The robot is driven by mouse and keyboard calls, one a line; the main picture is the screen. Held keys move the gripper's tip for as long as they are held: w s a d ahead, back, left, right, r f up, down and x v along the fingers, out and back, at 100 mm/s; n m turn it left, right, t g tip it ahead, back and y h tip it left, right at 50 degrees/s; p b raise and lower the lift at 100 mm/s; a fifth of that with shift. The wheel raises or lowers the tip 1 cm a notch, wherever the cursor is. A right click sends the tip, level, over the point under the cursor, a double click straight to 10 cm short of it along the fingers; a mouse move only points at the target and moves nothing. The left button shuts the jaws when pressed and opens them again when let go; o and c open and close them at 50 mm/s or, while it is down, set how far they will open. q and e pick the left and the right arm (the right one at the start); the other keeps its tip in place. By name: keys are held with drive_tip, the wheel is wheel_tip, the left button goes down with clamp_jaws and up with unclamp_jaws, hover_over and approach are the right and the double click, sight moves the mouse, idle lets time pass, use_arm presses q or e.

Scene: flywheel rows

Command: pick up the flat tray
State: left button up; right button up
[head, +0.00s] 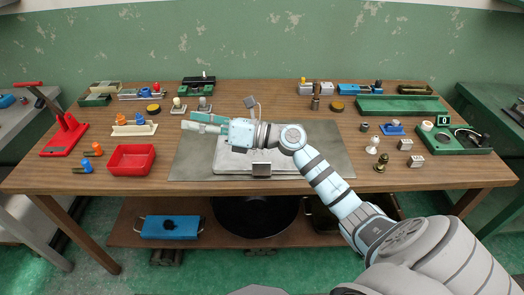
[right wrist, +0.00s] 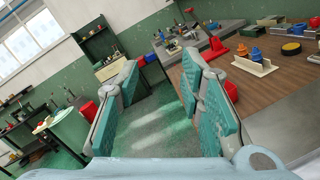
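The flat tray (head: 228,165) is pale grey and lies on a darker grey mat (head: 190,165) in the middle of the wooden table. A dark handle-like block (head: 262,170) shows at its near edge and another (head: 251,103) at its far edge. My right arm crosses above the tray and hides much of it. My right gripper (head: 191,121) points left, beyond the tray's left side, over the mat's far left part. In the right wrist view its teal-padded fingers (right wrist: 160,72) are apart with nothing between them. My left gripper is not in view.
A red bin (head: 132,159) stands left of the mat, with a red press (head: 65,133) farther left. Small parts line the back. A green tray (head: 402,105) and a green fixture (head: 455,139) are at the right. The front table strip is mostly clear.

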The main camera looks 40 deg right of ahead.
drive_tip(key=d+f+n+g+h, duration=0.3)
drive_tip(key=d+f+n+g, duration=0.1)
drive_tip(key=n+g, duration=0.15)
drive_tip(key=n+g+h+b, duration=0.2)
drive_tip(key=g+h+b, duration=0.1)
drive_tip(key=g+h, duration=0.35)
approach(263, 161)
drive_tip(key=s+d+t, duration=0.1)
drive_tip(key=x, duration=0.6)
drive_tip(key=shift+w+a+r, duration=0.1)
drive_tip(key=shift+w+a, duration=0.05)
drive_tip(key=x, duration=0.4)
drive_tip(key=shift+a+f, duration=0.35)
drive_tip(key=shift+a, duration=0.15)
drive_tip(key=shift+a+f, duration=0.1)
drive_tip(key=shift+f, duration=0.2)
clamp_jaws()
